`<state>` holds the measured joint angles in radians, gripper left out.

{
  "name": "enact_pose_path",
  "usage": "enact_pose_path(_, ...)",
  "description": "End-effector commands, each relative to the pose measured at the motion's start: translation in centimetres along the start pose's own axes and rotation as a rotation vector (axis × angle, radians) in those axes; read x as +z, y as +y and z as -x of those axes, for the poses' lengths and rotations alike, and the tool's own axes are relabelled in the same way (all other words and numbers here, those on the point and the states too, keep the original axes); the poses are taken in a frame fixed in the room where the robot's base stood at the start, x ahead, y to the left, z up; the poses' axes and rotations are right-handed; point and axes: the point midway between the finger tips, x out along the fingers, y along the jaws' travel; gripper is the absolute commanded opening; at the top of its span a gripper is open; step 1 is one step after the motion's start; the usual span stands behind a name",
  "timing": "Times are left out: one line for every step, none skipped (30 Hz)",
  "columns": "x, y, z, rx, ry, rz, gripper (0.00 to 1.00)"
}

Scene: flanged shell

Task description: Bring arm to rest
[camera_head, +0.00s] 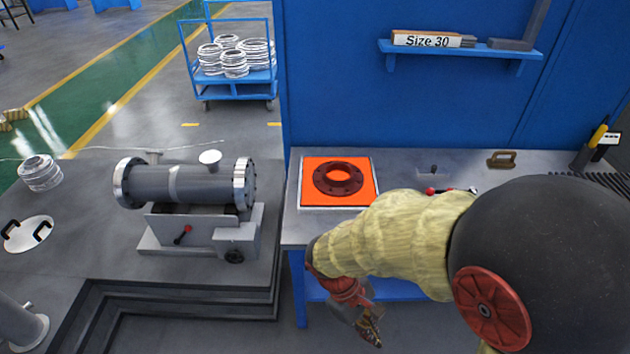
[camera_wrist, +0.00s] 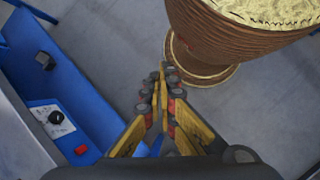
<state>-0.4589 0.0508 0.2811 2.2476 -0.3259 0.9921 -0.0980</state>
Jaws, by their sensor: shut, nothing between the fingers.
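My arm reaches in from the right of the head view, and its cream sleeve bends down at the front edge of the workbench. My gripper (camera_head: 373,338) hangs low in front of the bench, pointing down, with nothing in it. In the wrist view my gripper (camera_wrist: 164,72) has its fingers together and empty above the grey floor. A dark red flange ring (camera_head: 338,178) lies on an orange pad (camera_head: 310,200) on the bench, behind the arm and apart from it.
A flanged shell (camera_head: 190,187) lies on a grey stand (camera_head: 185,232) at left. A blue workbench (camera_head: 420,165) with a blue back panel (camera_head: 335,70) fills the right. A blue cart (camera_head: 240,88) holds wire coils behind. Grey floor (camera_wrist: 108,50) lies below the gripper; a blue structure (camera_wrist: 75,95) stands left.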

Motion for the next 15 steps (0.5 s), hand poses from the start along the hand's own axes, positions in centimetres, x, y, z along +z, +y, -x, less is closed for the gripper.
enact_pose_path(0.6,0.1,1.4,-0.027,0.064,-0.08,0.0)
enact_pose_path(0.8,0.2,2.1,-0.043,0.098,-0.123,0.0)
enact_pose_path(1.2,0.2,3.1,-0.064,0.144,-0.18,0.0)
enact_pose_path(1.5,0.2,3.8,-0.08,0.177,-0.22,0.0)
enact_pose_path(1.8,0.3,4.5,-0.095,0.21,-0.259,0.0)
enact_pose_path(2.2,0.5,5.5,-0.114,0.256,-0.31,0.0)
enact_pose_path(2.6,0.5,6.2,-0.127,0.288,-0.345,0.0)
enact_pose_path(3.0,0.7,6.9,-0.14,0.321,-0.38,0.0)
enact_pose_path(3.5,0.8,7.8,-0.155,0.364,-0.423,0.0)
enact_pose_path(3.9,1.0,8.5,-0.165,0.397,-0.454,0.0)
enact_pose_path(4.3,1.1,9.2,-0.174,0.43,-0.483,0.0)
enact_pose_path(5.0,1.4,10.0,-0.184,0.472,-0.518,0.0)
enact_pose_path(5.5,1.6,10.7,-0.189,0.504,-0.544,0.0)
enact_pose_path(6.1,1.7,11.3,-0.194,0.534,-0.569,0.0)
enact_pose_path(6.8,2.0,12.1,-0.198,0.574,-0.601,0.0)
